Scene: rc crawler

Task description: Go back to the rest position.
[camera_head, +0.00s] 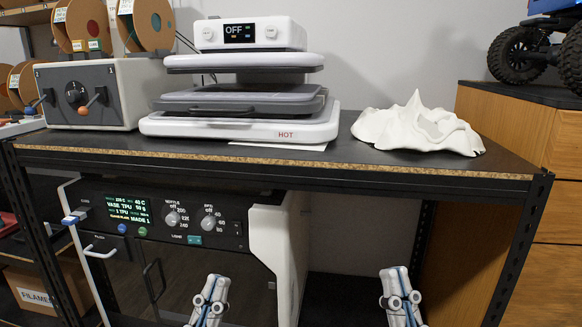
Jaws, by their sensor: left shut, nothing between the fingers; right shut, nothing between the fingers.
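My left gripper (212,290) is at the bottom of the head view, in front of the lower machine and below the bench top. It is shut and empty. My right gripper (398,284) is at the bottom, right of the middle, in front of the open space under the bench. It is shut and empty. Both point upward and are apart from each other. Neither appears to touch anything. The lower ends of both are cut off by the frame edge.
The black bench top (350,158) carries a heat press (245,80) marked HOT, a grey box with knobs (95,92) and a white crumpled piece (420,128). A machine with dials (150,215) stands underneath. Wooden drawers (560,215) and a crawler (540,50) are at right.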

